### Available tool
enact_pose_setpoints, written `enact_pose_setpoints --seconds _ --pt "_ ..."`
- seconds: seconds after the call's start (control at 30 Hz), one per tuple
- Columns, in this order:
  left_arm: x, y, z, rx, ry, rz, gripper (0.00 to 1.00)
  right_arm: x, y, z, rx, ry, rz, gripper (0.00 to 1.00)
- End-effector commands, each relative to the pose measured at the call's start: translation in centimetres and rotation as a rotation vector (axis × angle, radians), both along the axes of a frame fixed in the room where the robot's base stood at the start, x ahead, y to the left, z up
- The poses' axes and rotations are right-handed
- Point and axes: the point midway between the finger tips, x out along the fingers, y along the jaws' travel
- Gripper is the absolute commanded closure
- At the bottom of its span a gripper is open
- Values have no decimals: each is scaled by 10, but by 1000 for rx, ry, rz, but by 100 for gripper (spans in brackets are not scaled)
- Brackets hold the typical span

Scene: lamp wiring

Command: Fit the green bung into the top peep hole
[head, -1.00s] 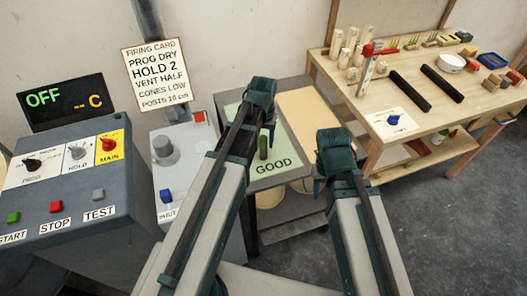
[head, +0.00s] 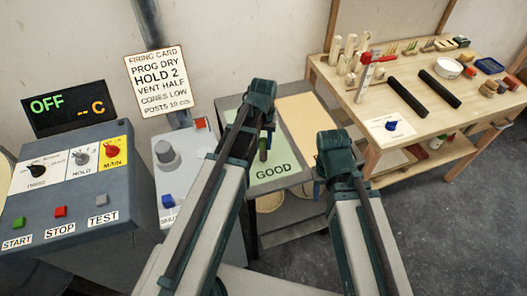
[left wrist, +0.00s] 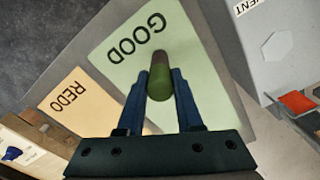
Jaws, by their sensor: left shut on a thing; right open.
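My left gripper (left wrist: 160,88) is shut on the green bung (left wrist: 160,75), a short cylinder with a dark brownish end. In the head view the bung (head: 264,148) hangs below my left gripper (head: 267,130), over the pale green GOOD area of a grey table. The wrist view looks down on it between the blue fingers; I cannot tell its exact height above the surface. My right gripper (head: 319,188) is open, its fingers mostly hidden behind its own wrist, and I see nothing in it. No peep hole is recognisable in either view.
A control panel (head: 125,190) stands at left, with a vent box (head: 170,190) beside it. The GOOD mat (head: 290,160) adjoins a tan REDO area (left wrist: 75,105). A wooden bench (head: 440,110) with black bars and small parts stands at right. Floor in front of it is clear.

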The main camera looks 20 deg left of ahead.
Motion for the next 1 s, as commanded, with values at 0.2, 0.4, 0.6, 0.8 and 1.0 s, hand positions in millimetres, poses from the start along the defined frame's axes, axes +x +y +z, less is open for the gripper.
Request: enact_pose_setpoints --seconds 0.2,0.4,0.6,0.8,1.0 --pt "0 0 21 0 0 0 100 0 0 21 0 0 0 50" --pt "0 0 36 0 0 0 100 0 0 36 0 0 0 50" --pt "0 0 51 0 0 0 100 0 0 52 0 0 0 50" --pt "0 0 66 0 0 0 100 0 0 66 0 0 1 50" --pt "0 0 66 0 0 0 100 0 0 66 0 0 1 50"
